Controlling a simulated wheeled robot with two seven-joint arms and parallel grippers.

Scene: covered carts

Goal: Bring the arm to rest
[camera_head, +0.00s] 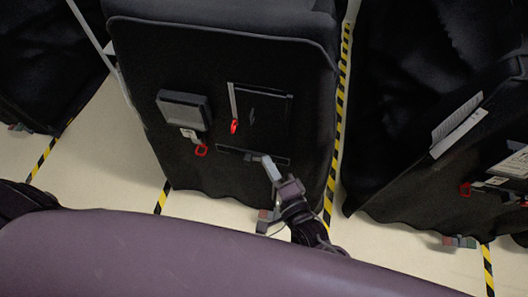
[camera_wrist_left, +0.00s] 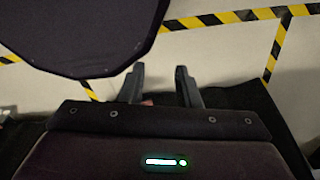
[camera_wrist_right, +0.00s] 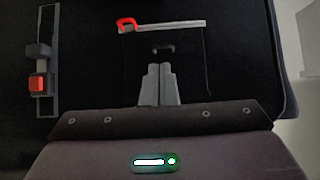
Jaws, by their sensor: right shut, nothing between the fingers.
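My right gripper (camera_head: 268,165) is in front of the lower front of the middle black-covered cart (camera_head: 240,60). In the right wrist view its two fingers (camera_wrist_right: 158,75) are together, with nothing between them. A flap panel (camera_wrist_right: 185,60) with a small dark handle and a light bar with a red loop (camera_wrist_right: 126,24) is ahead of the fingertips; I cannot tell if they touch it. My left gripper (camera_wrist_left: 160,80) has its fingers apart and empty over the floor in the left wrist view. It is not visible in the head view.
Another covered cart (camera_head: 400,120) stands at the right, with papers (camera_head: 458,125) on its cover. Part of one shows at the upper left (camera_head: 45,60). Yellow-black tape (camera_head: 340,100) marks the pale floor (camera_head: 100,150) between carts. A dark rounded panel (camera_wrist_left: 85,35) is near my left gripper.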

